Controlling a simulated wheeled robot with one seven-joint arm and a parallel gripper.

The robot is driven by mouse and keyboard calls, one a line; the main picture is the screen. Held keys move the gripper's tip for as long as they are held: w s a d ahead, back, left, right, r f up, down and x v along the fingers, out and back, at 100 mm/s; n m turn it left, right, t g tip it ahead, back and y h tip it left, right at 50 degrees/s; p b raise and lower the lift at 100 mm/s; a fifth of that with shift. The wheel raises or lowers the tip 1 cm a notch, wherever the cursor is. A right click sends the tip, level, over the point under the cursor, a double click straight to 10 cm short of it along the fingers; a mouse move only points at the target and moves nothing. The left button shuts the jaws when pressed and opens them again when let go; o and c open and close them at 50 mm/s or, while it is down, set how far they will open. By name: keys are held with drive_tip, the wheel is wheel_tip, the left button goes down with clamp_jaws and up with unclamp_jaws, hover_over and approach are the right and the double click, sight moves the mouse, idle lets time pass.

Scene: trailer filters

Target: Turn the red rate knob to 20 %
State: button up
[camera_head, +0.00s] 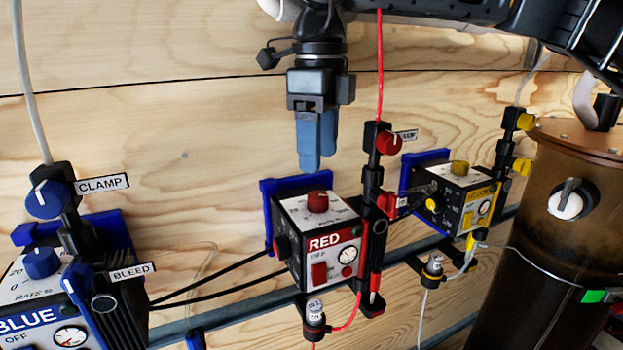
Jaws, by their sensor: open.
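The red rate knob (317,201) sits upright on the white top face of the box labelled RED (322,242). The scale marks around the knob are too small to read, so I cannot tell its setting. My gripper (316,160) points down above the knob, with its blue fingers apart from it in the picture. The fingers are seen nearly edge-on and overlap. My gripper is open, with nothing seen in it.
A red clamp knob (388,143) on a black post stands just right of the box. The BLUE box (42,300) is at the lower left, a box with a yellow knob (459,168) to the right. A brown cylinder (556,230) stands far right.

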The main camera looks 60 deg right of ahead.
sight(318, 195)
wheel_tip(318, 195, down, 7)
drive_tip(key=shift+r+p, duration=0.1)
drive_tip(key=shift+p, duration=0.4)
drive_tip(key=shift+a, duration=0.1)
drive_tip(key=c, duration=1)
drive_tip(key=shift+c, duration=0.2)
drive_tip(key=shift+b, duration=0.3)
